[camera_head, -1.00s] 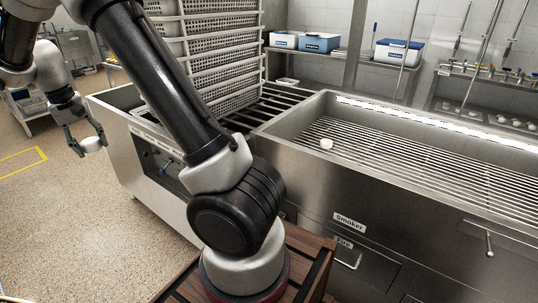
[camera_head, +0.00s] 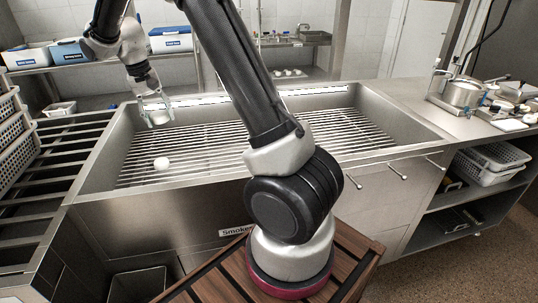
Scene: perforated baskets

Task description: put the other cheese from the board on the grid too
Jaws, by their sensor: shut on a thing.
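My gripper (camera_head: 157,112) is shut on a white round cheese (camera_head: 159,118) and holds it above the left part of the metal grid (camera_head: 250,134), near the back. Another white round cheese (camera_head: 161,163) lies on the grid, nearer the front left. It is apart from the held cheese and a little below it in the picture. The grid sits inside the steel smoker (camera_head: 165,230). I cannot make out the board in this view.
The smoker's raised steel walls surround the grid. A dark slatted rack (camera_head: 45,165) and perforated baskets (camera_head: 12,135) stand at left. A counter with pots (camera_head: 462,92) is at right. The grid's middle and right are bare, partly hidden by my arm.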

